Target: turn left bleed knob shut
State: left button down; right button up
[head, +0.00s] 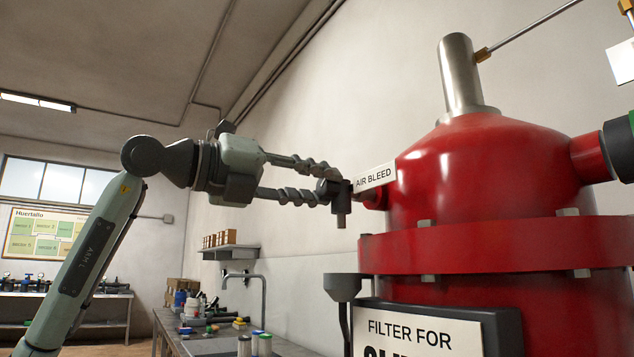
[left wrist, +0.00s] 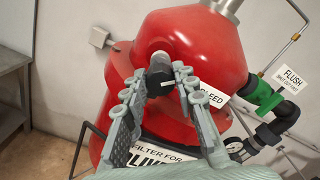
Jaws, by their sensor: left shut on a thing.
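The bleed knob (head: 345,189) is a small dark piece on the left side of the red filter tank (head: 446,190), beside the AIR BLEED label (head: 375,177). A short spout (head: 341,220) points down below it. My left gripper (head: 327,186) reaches in from the left, with its fingertips closed on the knob. In the left wrist view the black knob (left wrist: 159,82) sits between the two fingers (left wrist: 160,76), with the tank behind. The fingertips partly hide the knob, so its turn angle is unclear. My right gripper is in neither view.
A grey funnel (head: 343,288) stands below the spout. A FILTER FOR sign (head: 428,332) is on the tank's front. A green-handled flush valve (left wrist: 265,96) is to the right in the left wrist view. A cluttered workbench (head: 205,340) and shelf (head: 230,250) stand behind.

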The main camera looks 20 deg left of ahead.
pick_arm(q)
jog(key=n, duration=0.5)
jog(key=shift+n, duration=0.3)
jog(key=n, duration=0.3)
jog(key=shift+f+n, duration=0.1)
jog(key=shift+n, duration=0.5)
jog(key=c, duration=1.5)
grip_release()
jog(key=shift+c, duration=0.2)
jog(key=o, duration=0.4)
jog(key=shift+c, duration=0.2)
